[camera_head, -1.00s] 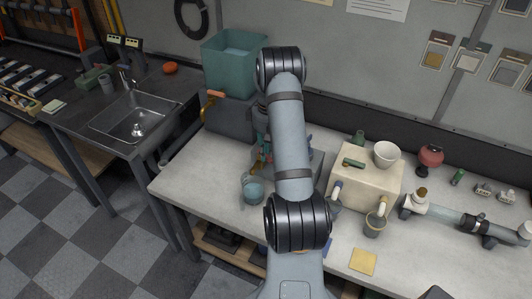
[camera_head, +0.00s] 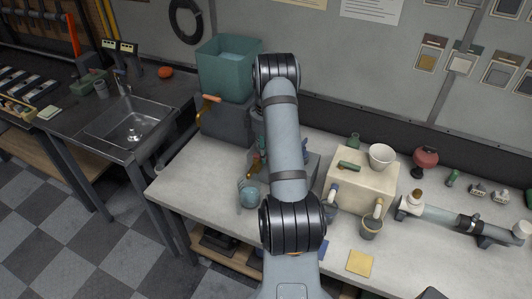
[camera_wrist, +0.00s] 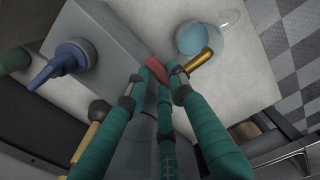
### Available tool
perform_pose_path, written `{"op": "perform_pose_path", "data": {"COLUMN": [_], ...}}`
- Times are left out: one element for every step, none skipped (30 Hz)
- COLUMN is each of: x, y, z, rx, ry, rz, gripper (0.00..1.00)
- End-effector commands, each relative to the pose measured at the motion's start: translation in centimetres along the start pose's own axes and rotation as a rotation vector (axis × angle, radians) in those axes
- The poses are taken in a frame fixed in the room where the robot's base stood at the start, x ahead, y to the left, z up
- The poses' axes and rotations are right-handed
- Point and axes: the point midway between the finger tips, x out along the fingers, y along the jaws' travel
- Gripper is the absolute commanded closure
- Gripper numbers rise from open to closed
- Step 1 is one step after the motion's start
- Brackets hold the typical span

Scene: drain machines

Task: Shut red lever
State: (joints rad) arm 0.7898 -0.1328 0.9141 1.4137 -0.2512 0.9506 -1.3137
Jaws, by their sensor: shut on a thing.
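The red lever (camera_wrist: 157,70) shows in the wrist view between the fingertips, at the edge of a grey machine block (camera_wrist: 107,57). My gripper (camera_wrist: 162,74) has teal fingers closed around the lever, which hide part of it. A brass spout (camera_wrist: 199,59) lies just right of the fingertips. A clear vessel with blue liquid (camera_wrist: 188,38) stands beside the spout; it also shows in the head view (camera_head: 249,197). A blue handle (camera_wrist: 62,66) sits on the left of the block. In the head view my arm hides most of the grey machine and my gripper.
A teal tank (camera_head: 225,72) on a dark grey base stands left of my arm. A cream machine (camera_head: 347,188) with a white bowl (camera_head: 382,157) and a cup (camera_head: 371,229) is at right. A pipe assembly (camera_head: 445,215) lies farther right. The front left tabletop is clear.

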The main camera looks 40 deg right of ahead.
Motion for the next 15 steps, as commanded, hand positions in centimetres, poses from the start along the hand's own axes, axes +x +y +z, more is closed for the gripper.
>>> {"op": "perform_pose_path", "data": {"x": [-0.05, -0.05, -0.05, -0.05, -0.05, -0.05, -0.05, -0.05, -0.05, -0.04, -0.04, -0.04, -0.03, -0.03, -0.03], "y": [0.09, 0.09, 0.09, 0.09, 0.09, 0.09, 0.09, 0.10, 0.09, 0.09, 0.08, 0.07, 0.07, 0.06, 0.06], "z": [-0.04, -0.04, -0.04, -0.04, -0.04, -0.05, -0.05, -0.05, -0.05, -0.05, -0.04, -0.04, -0.04, -0.04, -0.04], "rx": [-0.005, -0.005, -0.005, -0.005, -0.005, -0.005, -0.005, -0.005, -0.005, -0.005, -0.004, -0.004, -0.003, -0.003, -0.003], "ry": [0.000, 0.000, 0.000, 0.000, 0.000, 0.000, 0.000, 0.000, 0.000, 0.000, 0.000, 0.000, 0.000, 0.000, 0.000], "rz": [0.003, 0.003, 0.003, 0.003, 0.004, 0.004, 0.004, 0.004, 0.004, 0.004, 0.003, 0.003, 0.003, 0.003, 0.002], "gripper": [1.00, 1.00, 1.00, 1.00, 1.00, 1.00, 0.77, 0.76, 0.73, 0.71, 0.70, 0.67, 0.66, 0.64, 0.61]}}
